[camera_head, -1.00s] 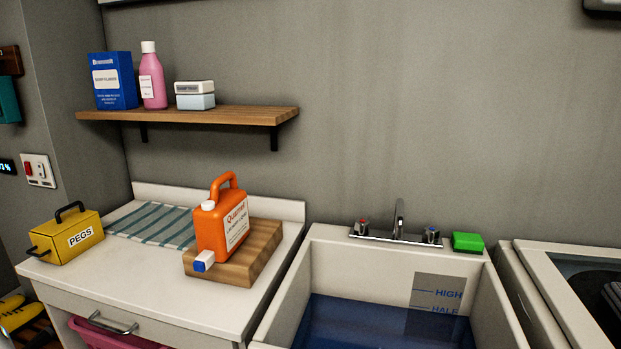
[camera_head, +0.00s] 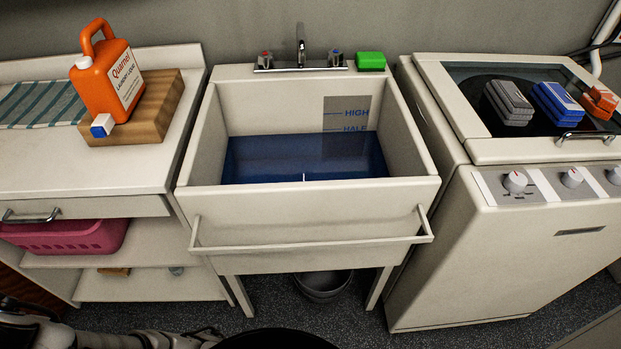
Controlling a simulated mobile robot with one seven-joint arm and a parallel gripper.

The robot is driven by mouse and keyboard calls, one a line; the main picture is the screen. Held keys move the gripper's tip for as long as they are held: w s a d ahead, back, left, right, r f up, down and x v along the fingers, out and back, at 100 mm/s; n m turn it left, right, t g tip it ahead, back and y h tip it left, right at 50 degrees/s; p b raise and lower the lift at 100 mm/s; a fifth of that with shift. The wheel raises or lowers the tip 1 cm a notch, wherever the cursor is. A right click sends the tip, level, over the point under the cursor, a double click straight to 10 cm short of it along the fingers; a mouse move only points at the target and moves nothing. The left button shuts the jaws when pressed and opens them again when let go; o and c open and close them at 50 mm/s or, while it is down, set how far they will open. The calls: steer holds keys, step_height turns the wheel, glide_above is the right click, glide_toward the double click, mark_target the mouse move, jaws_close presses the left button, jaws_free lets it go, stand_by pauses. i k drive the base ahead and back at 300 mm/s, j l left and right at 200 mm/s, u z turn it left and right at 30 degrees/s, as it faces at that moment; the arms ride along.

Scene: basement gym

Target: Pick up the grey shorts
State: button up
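The grey shorts (camera_head: 508,103) appear to be the folded grey bundle on the dark glass lid of the white machine (camera_head: 480,151) at the right. They lie at the left of a row, beside a folded blue item (camera_head: 558,104) and an orange one (camera_head: 601,101). Part of my arm shows along the bottom left edge, low down and far from the shorts. My gripper's fingers cannot be made out in this view.
A white sink (camera_head: 310,203) with blue water and a front rail stands in the middle. A green block (camera_head: 371,61) sits on its back rim. At left, a counter holds an orange jug (camera_head: 107,80) on a wooden block (camera_head: 160,110). A dark bucket (camera_head: 323,285) stands under the sink.

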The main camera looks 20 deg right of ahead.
mark_target(514, 110)
steer(key=z, duration=1.5)
steer(key=l+u, duration=0.15)
steer(key=l, duration=0.5)
steer(key=i+l, duration=0.2)
steer(key=i+l+u, duration=0.1)
steer(key=l, duration=0.35)
steer(key=i, duration=0.8)
